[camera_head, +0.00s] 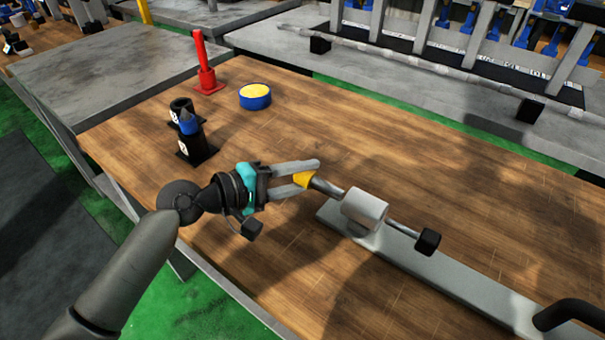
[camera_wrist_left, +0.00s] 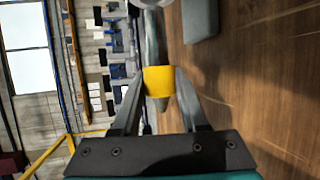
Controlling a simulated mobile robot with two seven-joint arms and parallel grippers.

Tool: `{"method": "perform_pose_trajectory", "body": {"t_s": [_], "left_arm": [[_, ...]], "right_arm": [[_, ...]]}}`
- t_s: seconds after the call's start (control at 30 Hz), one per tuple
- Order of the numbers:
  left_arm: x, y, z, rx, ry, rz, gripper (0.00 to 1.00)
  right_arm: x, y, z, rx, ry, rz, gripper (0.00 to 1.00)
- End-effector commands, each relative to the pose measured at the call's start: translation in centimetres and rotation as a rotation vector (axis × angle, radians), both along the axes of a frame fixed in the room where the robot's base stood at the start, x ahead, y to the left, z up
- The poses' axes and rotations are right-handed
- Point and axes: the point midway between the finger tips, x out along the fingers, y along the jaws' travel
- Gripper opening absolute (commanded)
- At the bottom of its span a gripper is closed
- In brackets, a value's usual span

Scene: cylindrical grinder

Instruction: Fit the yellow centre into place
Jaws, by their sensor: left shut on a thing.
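My left gripper (camera_head: 308,171) is shut on the yellow centre (camera_head: 302,179), just above the wooden table. The wrist view shows the yellow centre (camera_wrist_left: 158,81) as a yellow band between both fingertips, with a grey tapered tip towards the palm. A grey shaft (camera_head: 328,187) runs from the yellow band to a pale grey cylinder (camera_head: 364,207). Whether the shaft is inside the cylinder or only lined up with it, I cannot tell. Beyond the cylinder a thin rod ends in a black block (camera_head: 428,241). My right gripper is not in view.
A grey rail (camera_head: 470,290) lies below the cylinder, with a black curved handle (camera_head: 570,314) near its right end. A red post on a base (camera_head: 207,80), a blue tub with yellow contents (camera_head: 255,97) and black stands (camera_head: 197,146) occupy the table's left. The back right of the table is clear.

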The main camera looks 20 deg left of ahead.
Motion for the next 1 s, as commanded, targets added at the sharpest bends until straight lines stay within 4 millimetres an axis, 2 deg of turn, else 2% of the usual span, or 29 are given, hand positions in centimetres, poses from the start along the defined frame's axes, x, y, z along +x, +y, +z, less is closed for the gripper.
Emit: {"method": "perform_pose_trajectory", "body": {"t_s": [1.0], "left_arm": [[-0.7, -2.1, 0.2, -0.002, -0.004, 0.0, 0.0]], "right_arm": [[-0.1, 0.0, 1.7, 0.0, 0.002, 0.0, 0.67]]}}
